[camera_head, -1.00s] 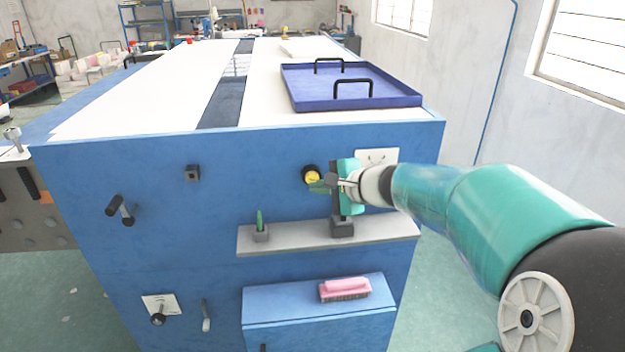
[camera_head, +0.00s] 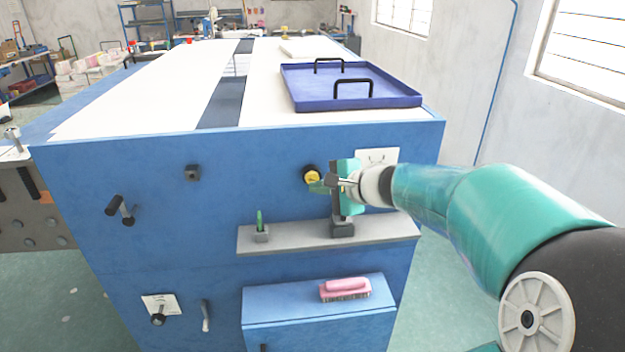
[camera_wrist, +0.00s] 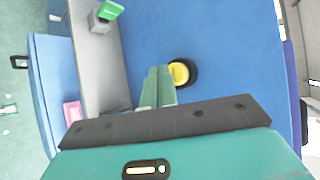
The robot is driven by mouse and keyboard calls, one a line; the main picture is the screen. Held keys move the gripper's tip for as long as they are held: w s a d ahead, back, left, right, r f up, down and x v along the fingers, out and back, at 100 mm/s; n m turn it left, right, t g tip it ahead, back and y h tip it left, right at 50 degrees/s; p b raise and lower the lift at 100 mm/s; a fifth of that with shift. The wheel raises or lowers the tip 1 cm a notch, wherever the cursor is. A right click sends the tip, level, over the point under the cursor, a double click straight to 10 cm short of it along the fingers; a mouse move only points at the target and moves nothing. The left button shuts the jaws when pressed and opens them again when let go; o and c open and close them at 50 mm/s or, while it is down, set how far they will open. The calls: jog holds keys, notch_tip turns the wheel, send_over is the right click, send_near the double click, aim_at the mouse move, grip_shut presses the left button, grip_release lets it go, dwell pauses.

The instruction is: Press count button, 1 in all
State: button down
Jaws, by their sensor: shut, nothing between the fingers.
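The count button is a yellow round cap in a black ring (camera_head: 312,176) on the blue front panel of the cabinet. It also shows in the wrist view (camera_wrist: 180,73), just right of the fingertips. My gripper (camera_head: 322,185) is shut and empty, with its fingers pointing at the panel. In the wrist view the green fingers (camera_wrist: 158,84) lie together, their tips beside the left edge of the black ring. I cannot tell whether the tips touch the button or the panel.
Below the button a grey shelf (camera_head: 290,240) holds a small block with a green item (camera_head: 260,228). A pink brush (camera_head: 345,288) lies on the blue box lower down. A blue tray (camera_head: 300,100) sits on top.

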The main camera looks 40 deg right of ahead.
jog(key=shift+w, duration=0.15)
dwell(0.7)
jog(key=shift+w+d, duration=0.25)
jog(key=shift+w+d, duration=0.3)
jog(key=shift+w, duration=0.15)
dwell(0.8)
jog(key=shift+s, duration=0.1)
jog(key=shift+s+a, duration=0.55)
jog(key=shift+s, duration=0.15)
jog(key=s+a, duration=0.2)
jog(key=s, duration=0.2)
jog(key=shift+s+a, duration=0.1)
jog(key=shift+a, duration=0.3)
dwell(0.9)
